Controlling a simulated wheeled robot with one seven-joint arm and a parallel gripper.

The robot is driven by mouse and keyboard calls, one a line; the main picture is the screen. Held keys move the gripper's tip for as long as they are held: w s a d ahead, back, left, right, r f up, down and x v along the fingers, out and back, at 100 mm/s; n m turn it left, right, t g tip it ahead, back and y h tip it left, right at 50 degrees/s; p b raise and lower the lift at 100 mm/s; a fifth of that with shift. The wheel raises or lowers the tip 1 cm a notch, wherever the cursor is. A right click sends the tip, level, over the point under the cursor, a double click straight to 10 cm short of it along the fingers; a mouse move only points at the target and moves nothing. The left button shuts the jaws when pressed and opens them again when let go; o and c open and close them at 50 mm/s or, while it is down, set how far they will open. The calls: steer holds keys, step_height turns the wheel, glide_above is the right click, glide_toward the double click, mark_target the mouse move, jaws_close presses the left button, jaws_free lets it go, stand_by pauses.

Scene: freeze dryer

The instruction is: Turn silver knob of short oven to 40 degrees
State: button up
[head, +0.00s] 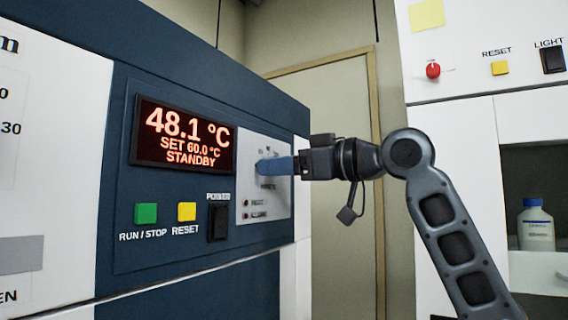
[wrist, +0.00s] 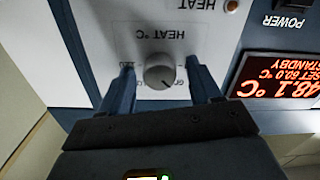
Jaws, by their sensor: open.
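The silver knob (wrist: 158,74) is round and sits on a white panel marked HEAT °C, which appears upside down in the wrist view. My gripper (wrist: 160,65) is open, with one blue finger on each side of the knob. A gap shows between each finger and the knob. In the head view my gripper (head: 262,167) reaches from the right to the white panel (head: 273,212), and its finger hides the knob. The display (head: 183,137) on the dark blue oven front reads 48.1 °C, SET 60.0 °C, STANDBY.
Below the display are a green RUN/STOP button (head: 146,214), a yellow RESET button (head: 187,211) and a black POWER switch (head: 218,222). On the right stands a white cabinet with a red knob (head: 433,70) and a bottle (head: 536,228). A door (head: 330,130) is behind.

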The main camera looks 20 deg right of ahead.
steer(key=c, duration=1)
steer(key=shift+c, duration=0.2)
steer(key=shift+n+b, duration=0.3)
steer(key=shift+b, duration=0.05)
steer(key=shift+a+f+n+b, duration=0.1)
steer(key=shift+n+b, duration=2.45)
steer(key=shift+n, duration=1.65)
steer(key=o, duration=1)
